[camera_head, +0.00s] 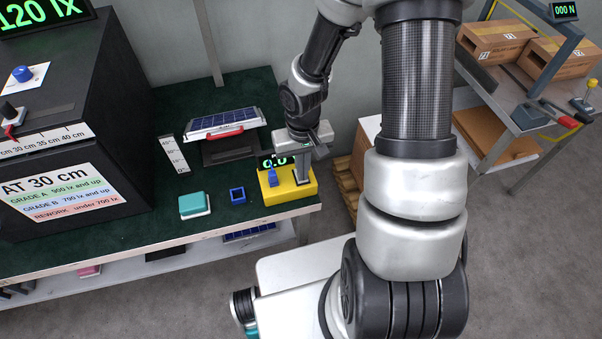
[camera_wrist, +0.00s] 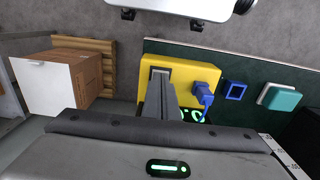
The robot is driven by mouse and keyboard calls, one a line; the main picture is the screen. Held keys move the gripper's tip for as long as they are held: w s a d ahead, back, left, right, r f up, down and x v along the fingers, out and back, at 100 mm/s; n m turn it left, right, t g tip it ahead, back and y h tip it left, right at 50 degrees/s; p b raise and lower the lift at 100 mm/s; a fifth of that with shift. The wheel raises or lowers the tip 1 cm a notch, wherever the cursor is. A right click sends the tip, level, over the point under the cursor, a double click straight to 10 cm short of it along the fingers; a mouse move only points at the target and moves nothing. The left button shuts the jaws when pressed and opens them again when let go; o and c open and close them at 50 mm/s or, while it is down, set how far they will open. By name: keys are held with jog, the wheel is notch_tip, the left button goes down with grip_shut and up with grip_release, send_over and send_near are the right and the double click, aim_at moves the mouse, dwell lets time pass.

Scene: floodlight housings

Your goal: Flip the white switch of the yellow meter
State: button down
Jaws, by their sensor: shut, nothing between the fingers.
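The yellow meter (camera_head: 295,190) sits on the dark green bench top near its right front corner. Its black display (camera_head: 270,162) shows green digits, partly covered by my arm. A blue plug-like part (camera_head: 272,177) stands on the meter's left; it also shows in the wrist view (camera_wrist: 204,92). My gripper (camera_head: 303,180) points down over the right part of the meter, shut and empty. In the wrist view its fingers (camera_wrist: 159,73) end at the yellow meter face (camera_wrist: 182,68). The white switch is not clearly visible; the fingers seem to cover it. I cannot tell whether they touch it.
A blue square frame (camera_head: 237,195) and a teal and white block (camera_head: 194,205) lie left of the meter. A tilted solar panel (camera_head: 222,122) with a red handle stands behind. A large black box (camera_head: 100,110) fills the left. Cardboard boxes (camera_head: 495,38) sit on the right bench.

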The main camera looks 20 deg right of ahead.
jog(key=shift+f, duration=0.2)
jog(key=shift+r, duration=0.15)
notch_tip(320, 180, up, 7)
jog(key=p, duration=0.5)
dwell(0.7)
